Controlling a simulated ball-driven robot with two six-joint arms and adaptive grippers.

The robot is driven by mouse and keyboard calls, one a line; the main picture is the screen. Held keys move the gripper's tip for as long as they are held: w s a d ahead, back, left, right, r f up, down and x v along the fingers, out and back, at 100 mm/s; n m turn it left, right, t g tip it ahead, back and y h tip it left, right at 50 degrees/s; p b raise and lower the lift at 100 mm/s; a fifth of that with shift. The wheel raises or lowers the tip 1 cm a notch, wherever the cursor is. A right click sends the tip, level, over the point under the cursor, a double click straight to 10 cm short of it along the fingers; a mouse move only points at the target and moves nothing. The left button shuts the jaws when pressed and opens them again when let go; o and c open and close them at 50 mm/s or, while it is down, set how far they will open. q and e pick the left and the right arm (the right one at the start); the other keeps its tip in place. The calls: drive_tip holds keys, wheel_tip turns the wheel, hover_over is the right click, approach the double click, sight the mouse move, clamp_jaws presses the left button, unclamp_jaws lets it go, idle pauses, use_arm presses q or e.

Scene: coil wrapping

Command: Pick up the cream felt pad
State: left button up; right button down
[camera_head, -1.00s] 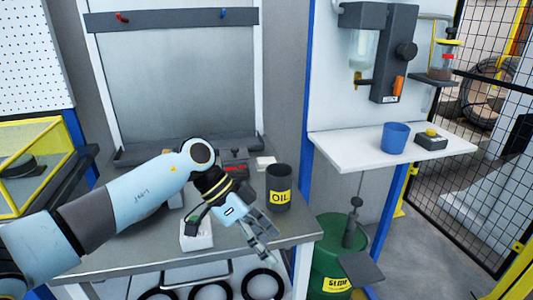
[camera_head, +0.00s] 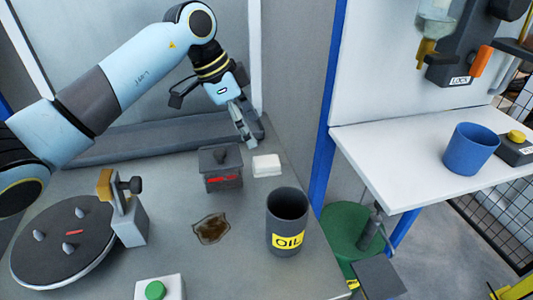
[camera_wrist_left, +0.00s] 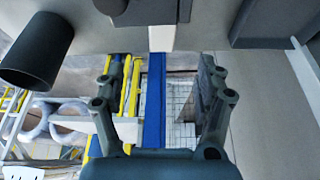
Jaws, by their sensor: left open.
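The cream felt pad (camera_head: 266,165) is a small pale block lying on the grey bench, just right of a dark lidded box. It also shows at the top of the left wrist view (camera_wrist_left: 161,39). My left gripper (camera_head: 247,138) is above and slightly left of the pad in the head view, apart from it. It also shows in the left wrist view (camera_wrist_left: 157,68), its fingers spread and nothing between them, with the pad beyond the fingertips. My right gripper is not in view.
The dark box (camera_head: 221,178) stands close beside the pad. The OIL can (camera_head: 286,236) stands in front of it. A brown stain (camera_head: 211,229), a round turntable (camera_head: 62,251) and a green-button box (camera_head: 158,289) are nearer. A blue cup (camera_head: 470,150) sits on the right shelf.

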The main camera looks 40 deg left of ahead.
sight(265, 160)
use_arm(q)
drive_tip(key=x, duration=0.5)
drive_tip(key=shift+w, duration=0.2)
drive_tip(key=x, duration=0.5)
drive_tip(key=shift+s+a+f, duration=0.15)
drive_tip(key=shift+a+f, duration=0.05)
drive_tip(key=shift+f, duration=0.25)
drive_tip(key=c, duration=1.2)
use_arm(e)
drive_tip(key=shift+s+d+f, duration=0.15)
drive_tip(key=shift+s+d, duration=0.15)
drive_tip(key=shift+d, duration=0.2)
use_arm(q)
wheel_tip(265, 160, up, 9)
drive_tip(key=shift+r, duration=0.6)
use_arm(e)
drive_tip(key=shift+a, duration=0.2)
